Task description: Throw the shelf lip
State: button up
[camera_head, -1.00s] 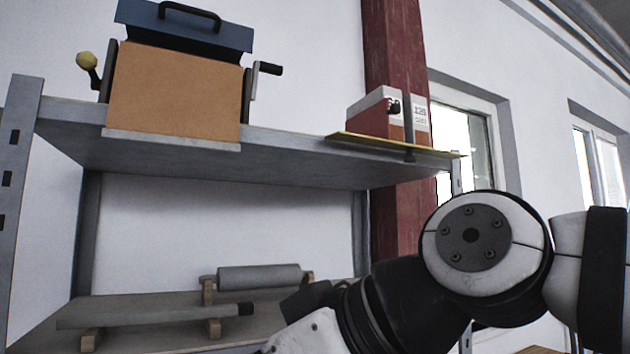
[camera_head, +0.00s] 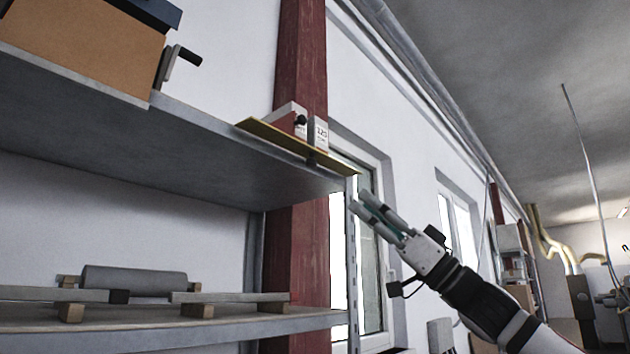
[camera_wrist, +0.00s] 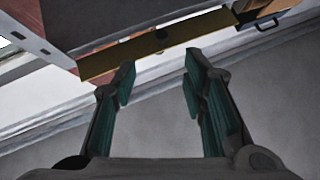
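The shelf lip looks to be the thin yellow plate (camera_head: 268,134) along the right end of the upper shelf (camera_head: 150,148), with a small dark stub (camera_head: 312,160) under its edge. My gripper (camera_head: 372,207) is raised to the right of and slightly below the plate's right end, pointing up and left. In the wrist view my gripper (camera_wrist: 159,75) has its green-padded fingers apart with nothing between them. I cannot tell whether it touches the plate.
Red-and-white boxes (camera_head: 318,133) stand on the plate by the red column (camera_head: 298,225). An orange-brown case (camera_head: 85,42) is on the upper shelf. A grey roller (camera_head: 133,281) and flat bars lie on the lower shelf. A window (camera_head: 370,285) is behind my arm; open room lies right.

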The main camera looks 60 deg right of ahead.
aim_at(315, 165)
jog(key=p+x, duration=0.2)
jog(key=x, duration=1.1)
jog(key=shift+w+a+r+p, duration=0.15)
jog(key=shift+r+p, duration=0.15)
grip_shut()
